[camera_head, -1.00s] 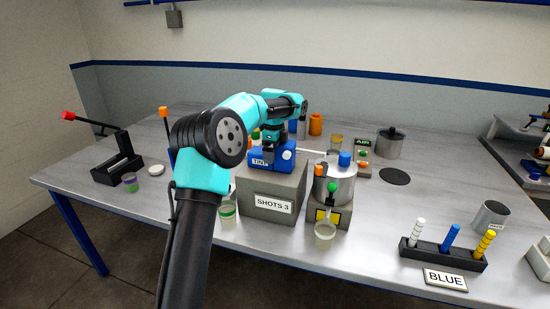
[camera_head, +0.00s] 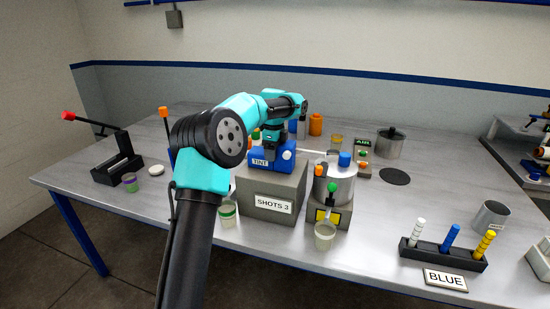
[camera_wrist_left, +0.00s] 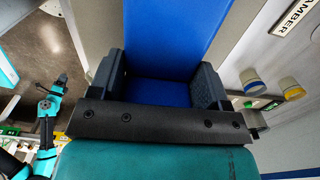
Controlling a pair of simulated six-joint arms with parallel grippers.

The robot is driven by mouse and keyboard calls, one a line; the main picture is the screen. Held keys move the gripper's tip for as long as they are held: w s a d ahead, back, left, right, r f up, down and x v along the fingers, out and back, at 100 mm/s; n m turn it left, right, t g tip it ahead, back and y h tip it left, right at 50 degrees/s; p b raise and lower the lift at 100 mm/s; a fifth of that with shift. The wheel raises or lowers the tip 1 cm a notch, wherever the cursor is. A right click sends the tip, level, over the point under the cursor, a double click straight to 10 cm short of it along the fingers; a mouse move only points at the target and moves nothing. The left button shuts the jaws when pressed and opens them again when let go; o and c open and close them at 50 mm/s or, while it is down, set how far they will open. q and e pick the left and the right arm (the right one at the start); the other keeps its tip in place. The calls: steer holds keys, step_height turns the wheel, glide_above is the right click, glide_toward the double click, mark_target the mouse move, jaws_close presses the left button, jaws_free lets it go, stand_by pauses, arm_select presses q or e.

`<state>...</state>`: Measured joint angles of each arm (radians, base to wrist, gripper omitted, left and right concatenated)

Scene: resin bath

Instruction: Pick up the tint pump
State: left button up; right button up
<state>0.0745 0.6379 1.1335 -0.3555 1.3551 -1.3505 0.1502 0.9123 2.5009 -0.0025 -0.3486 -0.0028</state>
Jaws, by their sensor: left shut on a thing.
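The tint pump (camera_head: 278,164) is a blue block with a TINT label and a white round knob on its right side. In the head view it sits on top of the grey block labelled SHOTS 3 (camera_head: 249,201); I cannot tell whether there is a gap beneath it. My left gripper (camera_head: 271,149) comes down onto the pump from above and is shut on it. In the left wrist view the blue pump body (camera_wrist_left: 160,92) fills the space between the two dark fingers. A teal arm of mine shows small at the left of the wrist view; its gripper (camera_wrist_left: 61,79) is too small to read.
A metal pot (camera_head: 341,184) with a blue cap stands close right of the block. A rack of coloured sticks (camera_head: 444,254) is at front right. A black holder (camera_head: 118,169) is at the left. The table's right middle is mostly clear.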

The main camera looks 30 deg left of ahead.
arm_select(q)
step_height(320, 180, up, 10)
stand_by(0.7)
stand_by(0.4)
step_height(320, 180, down, 8)
steer(key=shift+r, duration=0.1)
stand_by(0.3)
steer(key=shift+f, duration=0.85)
steer(key=shift+f, duration=0.25)
stand_by(0.6)
arm_select(e)
jaws_close()
